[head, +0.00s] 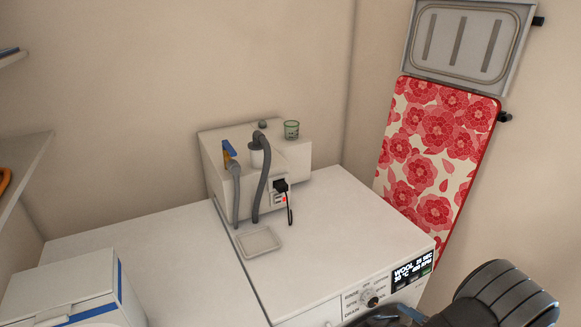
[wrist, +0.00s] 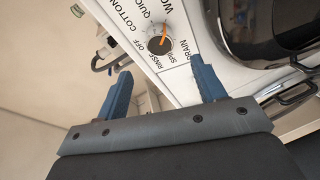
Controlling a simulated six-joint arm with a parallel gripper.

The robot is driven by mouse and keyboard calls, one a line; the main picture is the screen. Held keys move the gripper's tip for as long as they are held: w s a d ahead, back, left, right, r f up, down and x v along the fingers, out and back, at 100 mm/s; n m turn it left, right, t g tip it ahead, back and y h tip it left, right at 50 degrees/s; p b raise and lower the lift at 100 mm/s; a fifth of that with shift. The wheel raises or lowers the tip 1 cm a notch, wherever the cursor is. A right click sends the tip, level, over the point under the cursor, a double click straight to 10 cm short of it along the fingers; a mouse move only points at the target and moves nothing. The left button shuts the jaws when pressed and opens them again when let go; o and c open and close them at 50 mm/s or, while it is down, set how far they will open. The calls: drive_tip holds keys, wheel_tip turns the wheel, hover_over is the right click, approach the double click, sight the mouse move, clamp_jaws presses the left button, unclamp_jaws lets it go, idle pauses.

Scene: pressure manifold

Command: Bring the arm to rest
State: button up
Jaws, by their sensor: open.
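My gripper shows in the wrist view (wrist: 163,86) with its two blue fingers apart and nothing between them. It is near the front control panel of the washing machine (wrist: 212,65). A round dial (wrist: 160,43) with an orange mark sits on the panel beyond the fingertips; I cannot tell the exact gap. In the head view, my arm is at the bottom right, in front of the machine, and the fingertips are not clearly visible. The pressure manifold, a white box (head: 222,190) with grey hoses (head: 261,180), stands at the back of the machine top.
A white box with blue trim (head: 62,290) is at lower left. A flowered ironing board (head: 435,150) leans at the right wall. The machine top's right part is clear.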

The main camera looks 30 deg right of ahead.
sight(374, 301)
drive_tip(key=x, duration=0.9)
drive_tip(key=shift+s, duration=0.1)
drive_tip(key=n+g, duration=0.1)
drive_tip(key=n, duration=0.3)
drive_tip(key=shift+r+n, duration=0.15)
drive_tip(key=shift+n, duration=0.15)
drive_tip(key=n+g, duration=0.1)
drive_tip(key=n, duration=0.3)
drive_tip(key=shift+r, duration=0.1)
drive_tip(key=n+g+h, duration=0.1)
drive_tip(key=n, duration=0.3)
drive_tip(key=shift+r, duration=0.1)
drive_tip(key=n+h, duration=0.1)
drive_tip(key=n, duration=0.3)
drive_tip(key=shift+a+g+h, duration=0.1)
drive_tip(key=shift+g+h, duration=0.2)
drive_tip(key=shift+h, duration=0.1)
drive_tip(key=shift+n, duration=0.3)
drive_tip(key=shift+o, duration=0.4)
